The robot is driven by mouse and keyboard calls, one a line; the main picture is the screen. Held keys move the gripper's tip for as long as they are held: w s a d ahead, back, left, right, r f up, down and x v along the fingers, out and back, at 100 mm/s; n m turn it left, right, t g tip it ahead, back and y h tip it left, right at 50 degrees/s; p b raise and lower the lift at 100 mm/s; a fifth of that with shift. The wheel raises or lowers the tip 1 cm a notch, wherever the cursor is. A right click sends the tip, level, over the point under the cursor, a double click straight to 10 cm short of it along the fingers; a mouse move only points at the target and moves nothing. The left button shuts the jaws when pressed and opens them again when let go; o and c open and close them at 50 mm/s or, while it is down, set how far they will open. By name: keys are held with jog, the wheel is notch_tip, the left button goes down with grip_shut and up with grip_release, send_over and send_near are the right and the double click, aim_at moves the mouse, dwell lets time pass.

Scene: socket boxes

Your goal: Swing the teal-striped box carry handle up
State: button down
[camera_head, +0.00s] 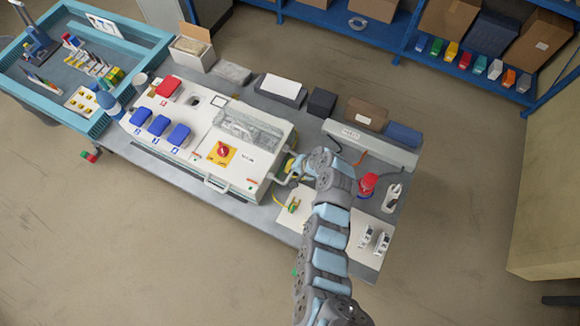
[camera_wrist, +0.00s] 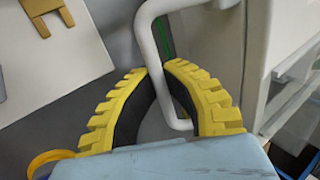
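The large white box (camera_head: 240,150) stands on the bench in the head view, with red and blue covers and a yellow panel with a red knob on top. A teal-green stripe (camera_wrist: 164,38) shows behind the handle in the wrist view. The white carry handle (camera_wrist: 157,60) is a bent bar that comes down from the top of the wrist view. My gripper (camera_wrist: 160,68) has yellow ribbed fingers with dark inner pads. Its fingertips are close against both sides of the bar, and the bar's lower bend lies between the fingers. In the head view my gripper (camera_head: 297,167) is at the box's right end, partly hidden by my wrist.
A red round object (camera_head: 368,183) and a grey-white long case (camera_head: 370,145) are right of my arm. A white board (camera_head: 370,245) with small modules lies at the bench's front right. A teal-rimmed table (camera_head: 105,118) adjoins at left. Floor in front is clear.

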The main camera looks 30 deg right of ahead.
jog(key=shift+s+d+r+g+h+p, duration=0.1)
jog(key=shift+r+g+h+p, duration=0.85)
jog(key=shift+g, duration=0.25)
jog(key=c, duration=1.1)
grip_release()
jog(key=shift+s+d+f, duration=0.1)
jog(key=shift+d+f, duration=0.05)
jog(key=shift+f, duration=0.1)
jog(key=shift+v, duration=6)
